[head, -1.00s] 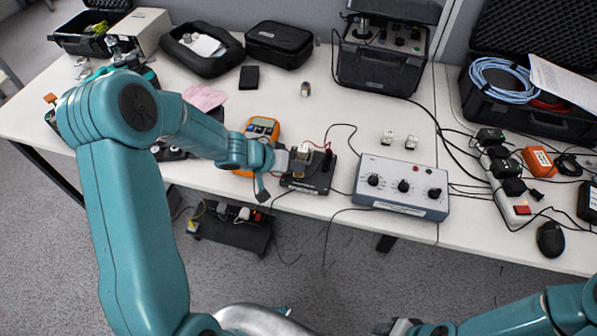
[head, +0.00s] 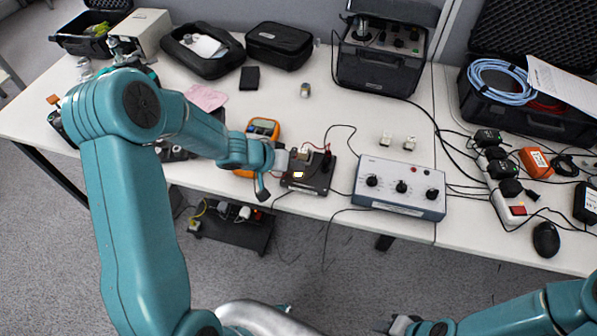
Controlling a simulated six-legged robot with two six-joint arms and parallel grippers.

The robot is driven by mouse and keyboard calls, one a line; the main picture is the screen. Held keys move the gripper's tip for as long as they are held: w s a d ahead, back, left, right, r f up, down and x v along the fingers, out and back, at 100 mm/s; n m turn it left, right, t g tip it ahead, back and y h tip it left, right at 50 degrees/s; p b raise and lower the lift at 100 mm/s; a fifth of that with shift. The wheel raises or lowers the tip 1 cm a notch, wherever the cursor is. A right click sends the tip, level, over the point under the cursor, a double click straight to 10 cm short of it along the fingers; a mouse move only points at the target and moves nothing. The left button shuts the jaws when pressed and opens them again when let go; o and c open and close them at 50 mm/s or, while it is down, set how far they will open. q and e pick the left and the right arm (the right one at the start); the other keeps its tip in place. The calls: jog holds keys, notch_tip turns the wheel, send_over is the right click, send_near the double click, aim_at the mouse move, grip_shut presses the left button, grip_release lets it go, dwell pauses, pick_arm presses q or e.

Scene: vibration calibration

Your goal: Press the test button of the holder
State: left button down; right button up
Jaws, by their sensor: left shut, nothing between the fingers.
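The holder (head: 318,184) is a small black block with dark posts and thin wires on top. It sits near the front edge of the table, left of the grey-blue box with three knobs (head: 400,187). A bright yellow-white patch (head: 298,175) shows on the holder's left part. My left gripper (head: 284,161) is shut and empty, with its tip at the holder's left side. I cannot tell whether it touches the holder, and the test button is not clear to me. My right gripper (head: 402,326) shows only partly at the bottom edge; its fingers are unclear.
An orange multimeter (head: 263,127) stands behind my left wrist. Two small pale cubes (head: 398,140) and a small cylinder (head: 305,90) stand behind the holder. Cables and a power strip (head: 505,190) lie at the right, with a black mouse (head: 546,239).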

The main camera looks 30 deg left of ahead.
aim_at(297, 175)
pick_arm(q)
notch_tip(297, 175, up, 6)
jog(key=p, duration=0.7)
jog(key=shift+m+g+h, duration=0.3)
jog(key=shift+g+h, duration=0.3)
jog(key=d, duration=0.2)
jog(key=s+d+f, duration=0.1)
jog(key=d, duration=0.1)
jog(key=d+f, duration=0.1)
jog(key=shift+s+d+f, duration=0.2)
jog(key=shift+s+d, duration=0.1)
jog(key=shift+d, duration=0.1)
jog(key=s+d+f+n+g, duration=0.1)
jog(key=s+d+f+g, duration=0.1)
jog(key=s+d+f, duration=0.4)
jog(key=s+d+f+n+g, duration=0.2)
jog(key=s+d+f, duration=0.15)
jog(key=s, duration=0.45)
jog(key=s+a+f+m+g+y, duration=0.1)
jog(key=s+m+g+y, duration=0.1)
jog(key=s, duration=0.5)
jog(key=shift+s, duration=0.35)
